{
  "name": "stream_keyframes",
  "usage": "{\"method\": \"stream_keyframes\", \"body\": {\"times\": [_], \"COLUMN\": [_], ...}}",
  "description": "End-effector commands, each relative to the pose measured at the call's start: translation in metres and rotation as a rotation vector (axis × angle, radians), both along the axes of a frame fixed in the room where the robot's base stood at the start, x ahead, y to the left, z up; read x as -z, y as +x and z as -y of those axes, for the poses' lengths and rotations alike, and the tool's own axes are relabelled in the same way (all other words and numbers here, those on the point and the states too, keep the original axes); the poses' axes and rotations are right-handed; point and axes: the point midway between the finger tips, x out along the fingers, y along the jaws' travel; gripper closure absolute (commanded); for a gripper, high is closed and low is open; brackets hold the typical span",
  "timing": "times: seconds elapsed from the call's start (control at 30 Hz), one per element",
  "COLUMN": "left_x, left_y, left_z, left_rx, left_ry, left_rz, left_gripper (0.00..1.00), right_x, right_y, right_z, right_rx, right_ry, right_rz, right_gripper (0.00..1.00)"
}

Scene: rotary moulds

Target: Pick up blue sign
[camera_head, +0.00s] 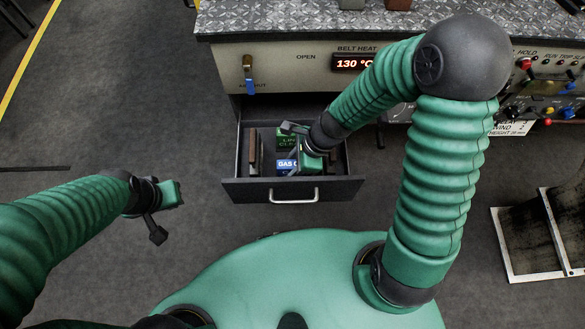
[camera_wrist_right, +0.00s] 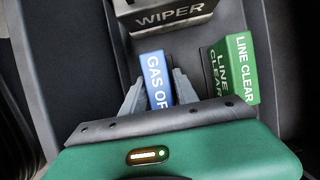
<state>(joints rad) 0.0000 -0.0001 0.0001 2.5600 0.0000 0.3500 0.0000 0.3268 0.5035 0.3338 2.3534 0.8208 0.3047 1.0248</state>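The blue sign (camera_head: 287,166), lettered "GAS O…", lies in the open drawer (camera_head: 235,188). In the right wrist view the blue sign (camera_wrist_right: 157,80) lies between the two grey fingers of my right gripper (camera_wrist_right: 160,86). The fingers stand apart on either side of it, and I see no clear grip; its near end is hidden by the gripper body. In the head view my right gripper (camera_head: 303,143) reaches down into the drawer. My left gripper (camera_head: 160,214) hangs over the floor at left, away from the drawer; its finger opening is unclear.
A dark "WIPER" block (camera_wrist_right: 168,16) is ahead. The drawer walls are close around. A machine with a "BELT HEAT" display (camera_head: 357,63) stands above. A framed panel (camera_head: 535,240) is at right.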

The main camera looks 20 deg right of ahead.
Motion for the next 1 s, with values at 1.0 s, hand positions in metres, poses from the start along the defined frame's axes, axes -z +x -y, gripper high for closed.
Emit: {"method": "stream_keyframes", "body": {"times": [1.0], "left_x": [-0.057], "left_y": [0.000], "left_z": [0.000], "left_rx": [0.000], "left_ry": [0.000], "left_rz": [0.000], "left_gripper": [1.00], "right_x": [-0.088], "right_y": [0.001], "right_z": [0.000], "right_rx": [-0.001], "right_ry": [-0.001], "right_rz": [0.003], "right_gripper": [1.00]}}
